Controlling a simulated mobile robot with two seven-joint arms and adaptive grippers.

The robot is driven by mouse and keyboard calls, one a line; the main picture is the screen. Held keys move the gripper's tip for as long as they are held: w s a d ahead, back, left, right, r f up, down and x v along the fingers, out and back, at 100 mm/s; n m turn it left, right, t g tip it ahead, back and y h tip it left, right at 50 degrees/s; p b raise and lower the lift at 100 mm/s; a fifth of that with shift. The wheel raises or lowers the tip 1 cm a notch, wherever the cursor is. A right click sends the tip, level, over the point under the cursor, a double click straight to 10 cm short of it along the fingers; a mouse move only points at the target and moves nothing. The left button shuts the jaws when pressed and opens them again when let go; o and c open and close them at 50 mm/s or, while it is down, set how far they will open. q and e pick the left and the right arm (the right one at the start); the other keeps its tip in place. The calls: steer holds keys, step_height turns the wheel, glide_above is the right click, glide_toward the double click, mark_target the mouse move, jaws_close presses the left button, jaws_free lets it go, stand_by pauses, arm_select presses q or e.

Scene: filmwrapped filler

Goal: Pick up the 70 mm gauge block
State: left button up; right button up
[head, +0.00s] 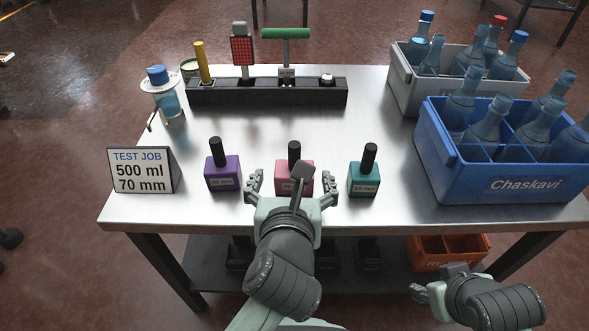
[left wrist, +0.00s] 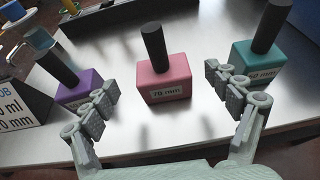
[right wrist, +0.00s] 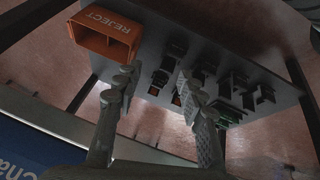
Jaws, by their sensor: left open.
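The pink gauge block (head: 282,178) with a black upright handle stands near the table's front edge; its label reads 70 mm in the left wrist view (left wrist: 163,80). My left gripper (head: 291,188) is open, its fingers spread toward the pink block's two sides. In the left wrist view the block stands beyond the fingertips (left wrist: 172,90), with nothing held. A purple block (head: 223,171) stands to its left and a teal block (head: 364,178) to its right. My right gripper (right wrist: 155,85) is open and empty, low at the right beside the table.
A sign (head: 142,171) reads 500 ml, 70 mm. A black rack (head: 265,97) with tools stands behind. A blue crate (head: 500,182) and a grey crate (head: 405,87) of bottles fill the right. An orange REJECT bin (right wrist: 103,38) and dark blocks sit on the lower shelf.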

arm_select(q)
steer(key=x, duration=0.4)
steer(key=shift+w+d+f, duration=0.1)
steer(key=shift+w+f, duration=0.15)
steer(key=shift+w, duration=0.05)
arm_select(e)
steer(key=shift+w+a+r+t, duration=0.15)
steer(key=shift+w+a+t, duration=0.15)
steer(key=shift+w+a, duration=0.35)
steer(key=shift+w+d, duration=0.1)
steer(key=shift+d, duration=0.05)
arm_select(q)
steer(key=c, duration=1.4)
steer(key=shift+r, duration=0.1)
